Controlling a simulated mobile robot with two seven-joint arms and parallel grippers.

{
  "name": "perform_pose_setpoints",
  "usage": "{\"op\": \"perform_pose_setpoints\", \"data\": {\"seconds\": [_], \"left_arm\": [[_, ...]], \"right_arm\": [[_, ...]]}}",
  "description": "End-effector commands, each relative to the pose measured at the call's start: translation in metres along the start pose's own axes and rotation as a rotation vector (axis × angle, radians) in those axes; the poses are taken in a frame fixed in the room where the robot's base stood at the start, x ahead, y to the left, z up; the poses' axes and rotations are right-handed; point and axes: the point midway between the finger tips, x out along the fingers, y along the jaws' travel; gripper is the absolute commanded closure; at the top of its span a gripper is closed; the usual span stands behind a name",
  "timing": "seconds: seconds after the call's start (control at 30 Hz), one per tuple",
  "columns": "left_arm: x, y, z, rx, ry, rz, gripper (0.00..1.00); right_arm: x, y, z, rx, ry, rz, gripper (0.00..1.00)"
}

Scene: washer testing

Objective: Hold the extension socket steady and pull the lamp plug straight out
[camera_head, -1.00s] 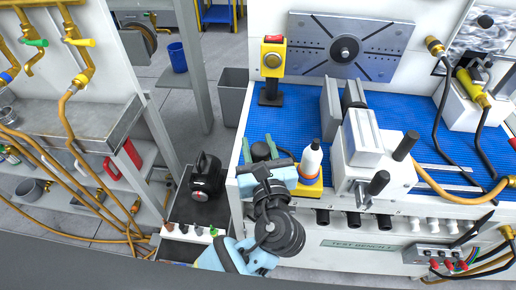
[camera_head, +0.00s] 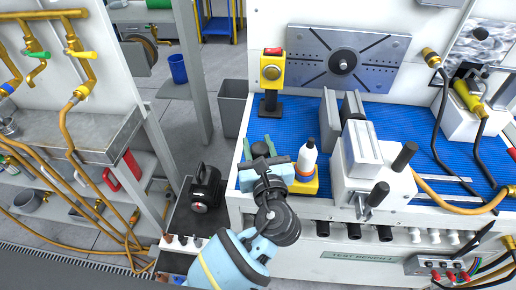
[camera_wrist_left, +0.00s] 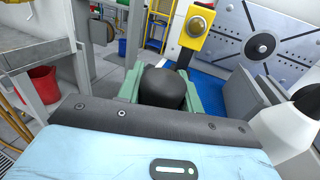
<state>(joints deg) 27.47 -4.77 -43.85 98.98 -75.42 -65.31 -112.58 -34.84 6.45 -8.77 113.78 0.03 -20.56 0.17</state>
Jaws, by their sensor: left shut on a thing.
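My left gripper (camera_head: 261,149) is at the front left corner of the blue-matted bench. Its green fingers are shut on a dark rounded object (camera_wrist_left: 165,88), which sits between them in the left wrist view. A black device with a round face (camera_head: 206,188), possibly the lamp, stands on a low shelf left of the bench. No cord can be clearly traced from it. My right gripper is not in view.
A white bottle with an orange band (camera_head: 307,160) stands on a yellow base close right of my gripper. A grey-white clamp fixture (camera_head: 363,165) is further right. A yellow button box (camera_head: 271,70) stands behind. The blue mat (camera_head: 300,115) is clear between them.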

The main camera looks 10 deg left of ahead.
Motion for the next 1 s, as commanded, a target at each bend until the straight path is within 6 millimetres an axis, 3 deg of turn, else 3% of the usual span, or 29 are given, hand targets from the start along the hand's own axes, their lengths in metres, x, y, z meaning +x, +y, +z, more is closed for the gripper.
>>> {"op": "perform_pose_setpoints", "data": {"seconds": [1.0], "left_arm": [[0.045, -0.011, -0.01, -0.005, -0.004, -0.001, 1.0]], "right_arm": [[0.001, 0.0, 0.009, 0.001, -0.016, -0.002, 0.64]]}}
